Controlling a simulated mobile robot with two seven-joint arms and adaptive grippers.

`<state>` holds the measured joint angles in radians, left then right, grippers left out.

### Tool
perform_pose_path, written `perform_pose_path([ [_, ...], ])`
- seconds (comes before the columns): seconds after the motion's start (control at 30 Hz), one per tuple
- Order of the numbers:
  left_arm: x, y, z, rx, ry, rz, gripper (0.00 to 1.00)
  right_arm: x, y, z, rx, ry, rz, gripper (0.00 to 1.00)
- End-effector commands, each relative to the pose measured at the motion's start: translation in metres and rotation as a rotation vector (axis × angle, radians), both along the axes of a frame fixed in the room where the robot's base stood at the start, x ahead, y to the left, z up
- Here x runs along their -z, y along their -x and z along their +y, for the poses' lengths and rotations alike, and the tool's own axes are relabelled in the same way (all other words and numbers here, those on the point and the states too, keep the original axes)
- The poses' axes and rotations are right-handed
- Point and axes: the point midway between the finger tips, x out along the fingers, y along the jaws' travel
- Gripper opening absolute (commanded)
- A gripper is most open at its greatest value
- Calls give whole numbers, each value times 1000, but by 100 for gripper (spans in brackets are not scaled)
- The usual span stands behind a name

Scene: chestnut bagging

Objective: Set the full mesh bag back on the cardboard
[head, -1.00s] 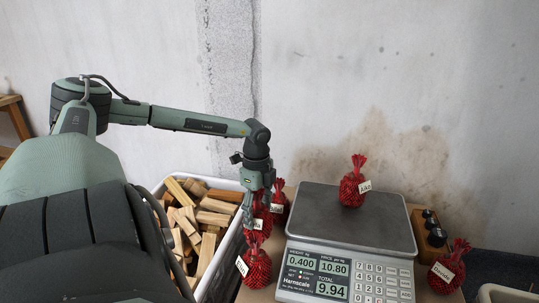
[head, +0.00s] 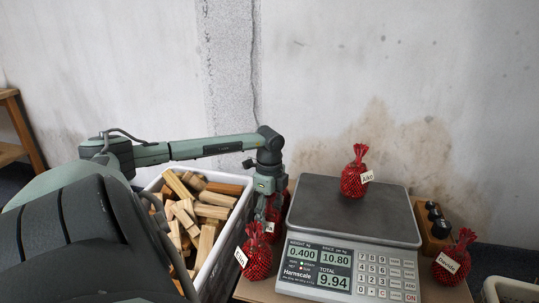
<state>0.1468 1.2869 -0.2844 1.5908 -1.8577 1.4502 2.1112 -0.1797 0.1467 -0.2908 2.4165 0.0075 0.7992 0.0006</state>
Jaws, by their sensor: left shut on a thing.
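My left gripper (head: 262,212) points down between the crate and the scale. It is shut on the neck of a red mesh bag (head: 275,232) with a white tag, partly hidden by the gripper and a nearer bag. The held bag hangs low over or touches the cardboard (head: 246,291); I cannot tell which. A nearer tagged red mesh bag (head: 257,264) stands on the cardboard in front. Another red bag (head: 286,203) shows partly behind the gripper. My right gripper is not in view.
A kitchen-type scale (head: 340,208) reads 0.400 and carries a red bag (head: 352,182). A white crate (head: 226,236) of wood blocks is at left. A weight block (head: 430,226) and a tagged bag (head: 452,268) stand at right. A pale basket edge (head: 510,288) shows bottom right.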

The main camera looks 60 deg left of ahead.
Motion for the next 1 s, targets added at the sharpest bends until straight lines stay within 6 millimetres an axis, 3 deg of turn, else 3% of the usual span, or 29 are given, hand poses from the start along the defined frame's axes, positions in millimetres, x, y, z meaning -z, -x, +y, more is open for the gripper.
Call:
perform_pose_path([
  [0.13,3,0,0,0,0,-1,29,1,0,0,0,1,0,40],
  [0.17,3,0,0,0,0,0,70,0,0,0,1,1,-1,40],
  [0.3,3,0,0,0,0,0,88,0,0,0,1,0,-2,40],
  [0.67,0,0,0,0,0,0,89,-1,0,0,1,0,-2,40],
  [0.83,-22,0,0,0,-2,-1,89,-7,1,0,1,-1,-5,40],
  [1.0,-60,-1,1,2,-3,-2,89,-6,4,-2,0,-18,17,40],
])
